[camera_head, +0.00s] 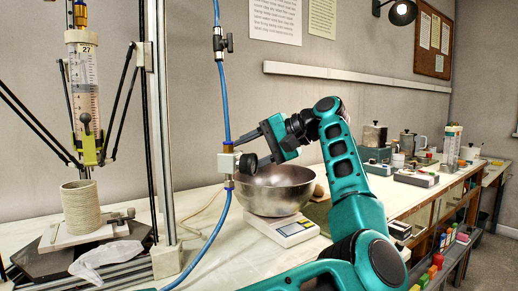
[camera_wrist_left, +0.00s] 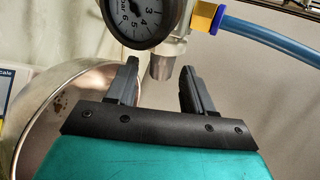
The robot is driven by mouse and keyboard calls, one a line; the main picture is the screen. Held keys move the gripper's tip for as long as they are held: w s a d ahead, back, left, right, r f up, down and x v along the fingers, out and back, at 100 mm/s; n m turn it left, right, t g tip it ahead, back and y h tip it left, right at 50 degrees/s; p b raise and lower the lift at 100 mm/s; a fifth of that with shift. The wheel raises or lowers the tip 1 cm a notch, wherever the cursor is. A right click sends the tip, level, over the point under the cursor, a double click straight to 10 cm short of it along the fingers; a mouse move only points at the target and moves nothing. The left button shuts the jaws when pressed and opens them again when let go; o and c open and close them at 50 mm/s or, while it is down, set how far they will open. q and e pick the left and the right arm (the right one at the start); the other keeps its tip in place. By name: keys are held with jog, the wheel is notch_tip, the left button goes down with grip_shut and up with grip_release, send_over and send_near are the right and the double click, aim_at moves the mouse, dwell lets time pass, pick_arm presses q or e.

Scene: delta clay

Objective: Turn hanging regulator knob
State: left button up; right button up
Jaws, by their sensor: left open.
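The hanging regulator (camera_head: 228,163) is a pale block on a blue hose, above the table. Its round dark pressure gauge (camera_wrist_left: 137,20) shows large at the top of the left wrist view. The knob (camera_wrist_left: 165,62) is a short grey cylinder below the regulator body, beside the gauge. My left gripper (camera_head: 250,149) is at the regulator, coming from its right side. In the left wrist view its two black fingers (camera_wrist_left: 158,72) are open, with the knob between their tips and a gap on each side. Whether the knob is fully between the fingers is unclear. My right gripper is not in view.
A steel bowl (camera_head: 275,189) on a scale (camera_head: 296,230) stands below and behind my gripper. A delta printer with a clay tube (camera_head: 84,90) and a coiled clay pot (camera_head: 82,207) is at the left. The blue hose (camera_head: 209,245) runs down to the table.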

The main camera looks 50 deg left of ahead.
pick_arm(q)
jog(key=p+v, duration=0.2)
jog(key=v, duration=1)
jog(key=shift+w+d+r, duration=0.15)
jog(key=shift+d+r, duration=0.05)
jog(key=shift+d, duration=0.1)
